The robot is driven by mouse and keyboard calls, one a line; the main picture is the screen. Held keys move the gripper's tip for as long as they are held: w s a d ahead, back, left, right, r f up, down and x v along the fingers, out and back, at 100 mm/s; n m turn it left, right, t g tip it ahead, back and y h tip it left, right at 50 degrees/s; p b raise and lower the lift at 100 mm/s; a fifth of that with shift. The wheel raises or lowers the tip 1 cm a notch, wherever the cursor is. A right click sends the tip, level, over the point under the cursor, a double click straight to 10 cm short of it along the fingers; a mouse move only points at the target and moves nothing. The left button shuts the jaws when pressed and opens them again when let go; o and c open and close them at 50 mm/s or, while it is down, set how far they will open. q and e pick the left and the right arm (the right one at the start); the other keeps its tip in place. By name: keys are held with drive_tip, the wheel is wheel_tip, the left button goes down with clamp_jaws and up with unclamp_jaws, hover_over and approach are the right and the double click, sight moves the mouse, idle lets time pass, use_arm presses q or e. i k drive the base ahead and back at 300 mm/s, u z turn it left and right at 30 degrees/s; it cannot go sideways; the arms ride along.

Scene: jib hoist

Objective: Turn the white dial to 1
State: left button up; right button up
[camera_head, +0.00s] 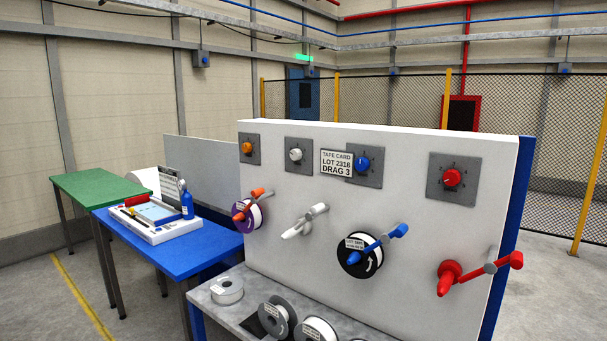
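The white dial (295,155) is a round knob on a grey square plate, high on the white upright panel (420,180). It is second from the left in a row with an orange dial (246,148), a blue dial (362,164) and a red dial (451,177). The marks around the white dial are too small to read, so its setting cannot be told. A card (337,163) reading "TAPE CARD LOT 2316 DRAG 3" is between the white and blue dials, overlapping the blue dial's plate. Neither of my grippers shows in the head view.
Orange, white (304,221), blue and red (480,271) cranks stick out below the dials. The orange and blue ones carry spools. More spools (277,316) lie on the grey shelf below. A blue table (190,255) and a green table (98,182) stand left.

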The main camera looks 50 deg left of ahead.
sight(296, 154)
drive_tip(key=u, duration=1.7)
drive_tip(key=i, duration=0.6)
drive_tip(key=z, duration=0.8)
